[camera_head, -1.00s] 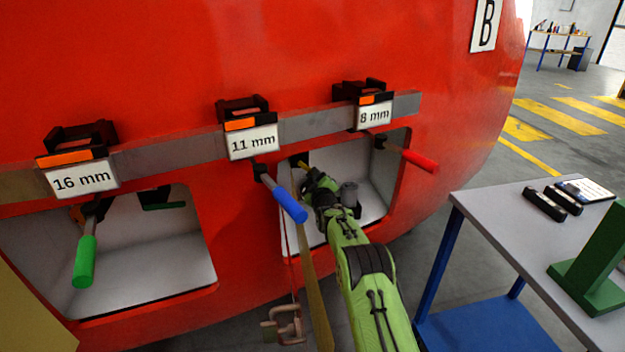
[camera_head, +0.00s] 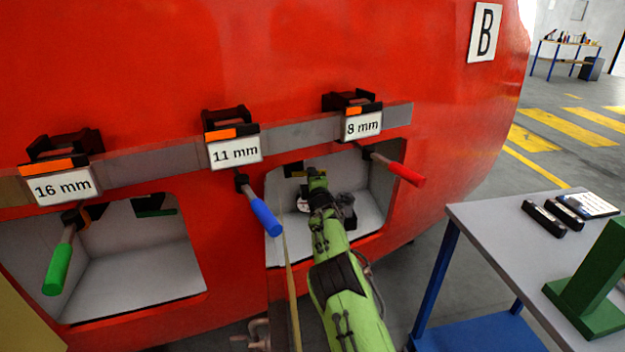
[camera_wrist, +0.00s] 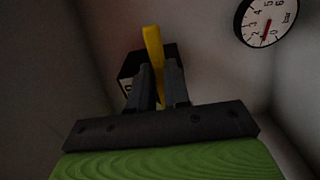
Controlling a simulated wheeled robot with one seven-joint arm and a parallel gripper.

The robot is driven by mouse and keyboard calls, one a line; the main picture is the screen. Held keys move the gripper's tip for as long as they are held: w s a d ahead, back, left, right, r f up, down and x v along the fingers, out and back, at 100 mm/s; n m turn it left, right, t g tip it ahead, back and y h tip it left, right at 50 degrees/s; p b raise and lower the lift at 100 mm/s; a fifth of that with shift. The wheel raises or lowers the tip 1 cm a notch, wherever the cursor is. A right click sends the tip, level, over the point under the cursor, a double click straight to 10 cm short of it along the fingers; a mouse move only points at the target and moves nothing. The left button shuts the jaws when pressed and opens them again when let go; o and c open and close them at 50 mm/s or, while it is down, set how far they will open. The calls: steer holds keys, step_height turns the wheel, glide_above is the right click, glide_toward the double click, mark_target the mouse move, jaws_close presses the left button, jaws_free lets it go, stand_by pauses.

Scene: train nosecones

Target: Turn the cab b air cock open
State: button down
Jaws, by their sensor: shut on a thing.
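The yellow handle (camera_wrist: 153,45) of the air cock stands nearly upright in the wrist view, tilted slightly left, in front of a dark block (camera_wrist: 131,72). My gripper (camera_wrist: 160,70) is shut on this handle, with one dark finger on each side of it. In the head view my green arm reaches into the right-hand recess (camera_head: 375,205) of the red nosecone (camera_head: 300,50), under the "8 mm" label. The fingertips are hard to make out there. A sign "B" (camera_head: 485,32) is on the nosecone at upper right.
A pressure gauge (camera_wrist: 268,20) with a red needle is right of the handle in the wrist view. Blue (camera_head: 262,214), red (camera_head: 402,173) and green (camera_head: 58,268) levers jut out around the recesses. A grey-topped table (camera_head: 500,225) stands at right.

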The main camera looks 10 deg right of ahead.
stand_by(0.6)
steer(key=c, duration=1.1)
jaws_free()
steer(key=shift+r, duration=0.1)
steer(key=s+p, duration=0.2)
steer(key=s, duration=1.3)
steer(key=shift+s, duration=0.4)
